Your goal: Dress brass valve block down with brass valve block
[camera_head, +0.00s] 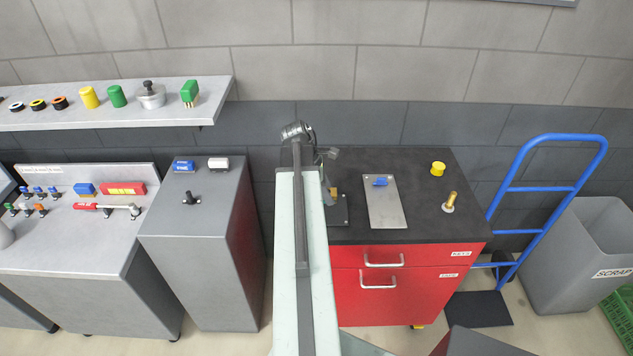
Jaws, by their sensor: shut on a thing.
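My arm reaches over the left side of a black-topped red cabinet (430,232). My gripper (328,188) is at the cabinet top's left edge, partly hidden by my arm, and shut on a small brass block (334,191). The block is just above or on a dark plate (341,212); I cannot tell if they touch. Another brass piece (450,201), a slim upright stem on a round pale base, stands at the right of the cabinet top, apart from my gripper.
A metal plate (385,208) with a blue item (380,182) lies mid-cabinet. A yellow cylinder (438,168) stands at the back right. A blue hand truck (546,190) and a grey scrap bin (580,255) are at right. A grey cabinet (195,235) stands left.

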